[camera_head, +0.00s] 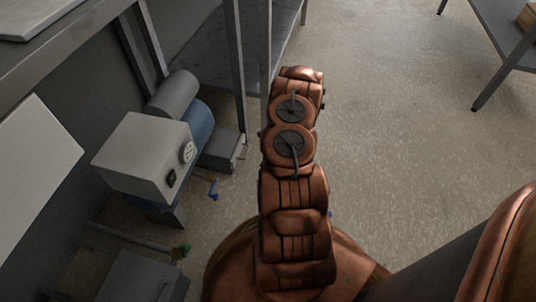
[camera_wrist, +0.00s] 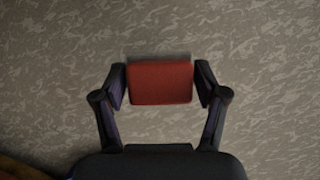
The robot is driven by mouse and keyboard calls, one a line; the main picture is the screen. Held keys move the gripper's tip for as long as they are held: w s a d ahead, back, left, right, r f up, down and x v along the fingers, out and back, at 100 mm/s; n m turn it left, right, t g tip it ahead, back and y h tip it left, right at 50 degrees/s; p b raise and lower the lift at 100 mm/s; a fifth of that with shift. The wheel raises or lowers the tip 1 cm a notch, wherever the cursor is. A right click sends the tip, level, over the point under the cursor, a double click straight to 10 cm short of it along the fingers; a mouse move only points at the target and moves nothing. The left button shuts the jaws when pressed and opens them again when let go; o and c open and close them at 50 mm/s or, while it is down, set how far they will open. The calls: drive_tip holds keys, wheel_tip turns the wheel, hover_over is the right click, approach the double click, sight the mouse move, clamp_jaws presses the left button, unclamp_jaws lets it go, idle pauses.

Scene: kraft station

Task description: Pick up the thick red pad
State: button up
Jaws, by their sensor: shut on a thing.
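The thick red pad (camera_wrist: 160,83) shows in the wrist view as a red block with rounded corners. My gripper (camera_wrist: 160,85) has one dark finger against the pad's left side and the other against its right side, and it is shut on the pad. Speckled floor shows behind the pad. I cannot tell how high the pad is above the floor. In the head view my arm hides the gripper and the pad.
A grey box-shaped machine with a dial (camera_head: 145,160) and a blue cylinder (camera_head: 195,128) stand left of my arm, beneath a grey bench (camera_head: 50,45). A table with dark legs (camera_head: 500,75) is at the top right. Open speckled floor (camera_head: 400,130) lies right of my arm.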

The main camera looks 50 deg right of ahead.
drive_tip(key=shift+s+a+r+p, duration=0.25)
drive_tip(key=shift+s+a+p, duration=0.4)
drive_tip(key=shift+s+a, duration=0.9)
drive_tip(key=shift+s+a+r+p, duration=0.2)
drive_tip(key=shift+s+a+p, duration=0.45)
drive_tip(key=shift+s+a, duration=0.85)
drive_tip(key=shift+s+d, duration=0.2)
drive_tip(key=o, duration=0.7)
drive_tip(key=c, duration=0.5)
drive_tip(key=shift+s, duration=0.15)
